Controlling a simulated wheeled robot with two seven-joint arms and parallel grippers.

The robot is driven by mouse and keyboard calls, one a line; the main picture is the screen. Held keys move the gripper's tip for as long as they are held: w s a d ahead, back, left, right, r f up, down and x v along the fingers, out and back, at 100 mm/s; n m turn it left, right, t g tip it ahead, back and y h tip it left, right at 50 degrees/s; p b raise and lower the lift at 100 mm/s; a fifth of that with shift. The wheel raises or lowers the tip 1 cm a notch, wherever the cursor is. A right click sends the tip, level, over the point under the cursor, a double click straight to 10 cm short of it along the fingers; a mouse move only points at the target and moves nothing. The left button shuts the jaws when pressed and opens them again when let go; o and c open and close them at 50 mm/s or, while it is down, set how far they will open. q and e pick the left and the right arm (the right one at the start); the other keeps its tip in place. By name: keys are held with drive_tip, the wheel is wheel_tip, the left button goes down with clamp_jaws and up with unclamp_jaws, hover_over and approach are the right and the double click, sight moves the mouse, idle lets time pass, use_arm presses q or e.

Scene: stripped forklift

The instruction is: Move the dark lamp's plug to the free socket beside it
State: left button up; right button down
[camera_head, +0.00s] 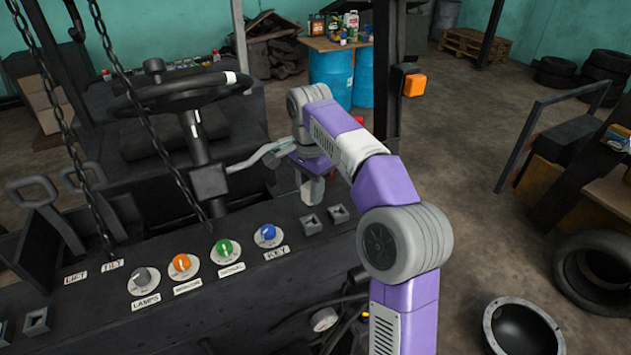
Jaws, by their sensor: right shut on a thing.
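My right gripper (312,186) points down just above the dashboard's right end, behind two square sockets. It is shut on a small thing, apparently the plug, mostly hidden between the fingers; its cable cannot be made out. The left socket (311,224) and the right socket (339,214) both look empty, and the gripper is apart from them. A third square socket (36,321) is at the dashboard's left end. I cannot tell which lamp is the dark one; an orange lamp (414,85) sits on the post. My left gripper is not in view.
The dashboard has a grey knob (144,280) and orange, green and blue knobs. Chains hang at left. Loose cables (345,325) lie below the dashboard; a black bowl (520,328) is lower right.

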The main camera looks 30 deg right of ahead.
sight(310, 207)
wheel_tip(310, 207, down, 2)
wheel_tip(310, 207, down, 2)
drive_tip(key=shift+b, duration=1.15)
drive_tip(key=shift+r, duration=0.15)
drive_tip(key=shift+f, duration=0.6)
drive_tip(key=shift+f, duration=0.25)
drive_tip(key=shift+f+b, duration=0.7)
drive_tip(key=shift+f, duration=0.1)
idle(0.5)
